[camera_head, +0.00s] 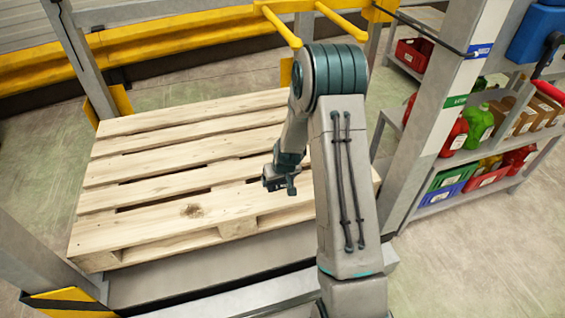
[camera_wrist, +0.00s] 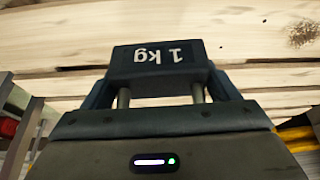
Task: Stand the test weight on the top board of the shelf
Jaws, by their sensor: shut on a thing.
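My gripper (camera_head: 279,184) is above the right part of the wooden pallet in the head view. In the wrist view my gripper (camera_wrist: 160,92) is shut on the test weight (camera_wrist: 155,58), a dark block with a white "1 kg" label that shows upside down. In the head view the weight is too small to tell apart from the gripper. The shelf (camera_head: 490,190) stands at the right with several boards. Its top board is partly out of view, and no free spot on it can be made out.
The slatted pallet (camera_head: 140,210) lies below my gripper, between grey posts. A thick grey post (camera_head: 455,110) stands between my arm and the shelf. Bottles, cartons and coloured bins (camera_head: 487,178) fill the shelf's boards. Yellow bars (camera_head: 340,20) stick out behind my arm.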

